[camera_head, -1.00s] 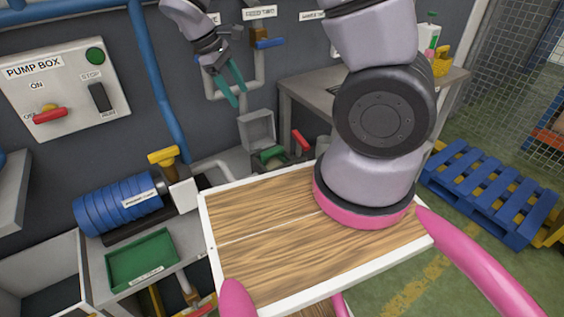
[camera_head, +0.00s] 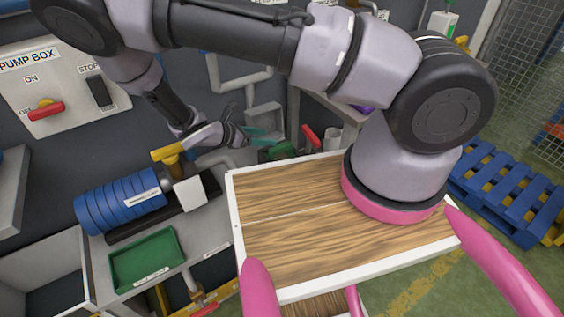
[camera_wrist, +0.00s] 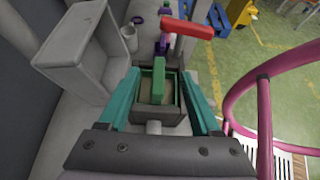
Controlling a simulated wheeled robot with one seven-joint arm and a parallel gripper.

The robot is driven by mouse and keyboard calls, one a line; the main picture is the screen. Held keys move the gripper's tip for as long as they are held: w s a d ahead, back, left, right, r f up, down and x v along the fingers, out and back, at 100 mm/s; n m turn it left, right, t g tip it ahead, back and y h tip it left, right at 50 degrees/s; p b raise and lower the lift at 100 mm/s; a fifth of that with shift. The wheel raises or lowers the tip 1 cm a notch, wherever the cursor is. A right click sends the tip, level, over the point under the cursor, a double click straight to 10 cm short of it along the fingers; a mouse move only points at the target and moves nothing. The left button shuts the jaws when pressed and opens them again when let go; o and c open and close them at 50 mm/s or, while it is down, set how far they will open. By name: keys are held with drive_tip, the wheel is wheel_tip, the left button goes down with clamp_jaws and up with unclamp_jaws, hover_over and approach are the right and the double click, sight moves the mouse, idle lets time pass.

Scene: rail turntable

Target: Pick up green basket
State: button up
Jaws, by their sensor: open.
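A small green basket (camera_wrist: 158,82) with an upright green handle lies between the fingers of my gripper (camera_wrist: 161,74) in the wrist view. The teal fingers are spread apart, one on each side of it, and I cannot tell whether they touch it. In the head view, the basket (camera_head: 279,151) shows small and partly hidden beyond the wooden top. My gripper (camera_head: 262,137) reaches it there from the left.
A grey open box (camera_wrist: 85,50) stands close left of the basket, and a red-handled thing (camera_wrist: 187,28) just beyond it. A white cup (camera_wrist: 130,38) is near. A green tray (camera_head: 147,259) and blue cylinder (camera_head: 124,202) stand left. A pink rail (camera_wrist: 264,115) curves at right.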

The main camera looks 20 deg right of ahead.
sight(279, 147)
drive_tip(key=f, duration=0.4)
drive_tip(key=shift+w+d+f, duration=0.1)
drive_tip(key=shift+d, duration=0.15)
drive_tip(key=x, duration=0.7)
clamp_jaws()
idle(1.0)
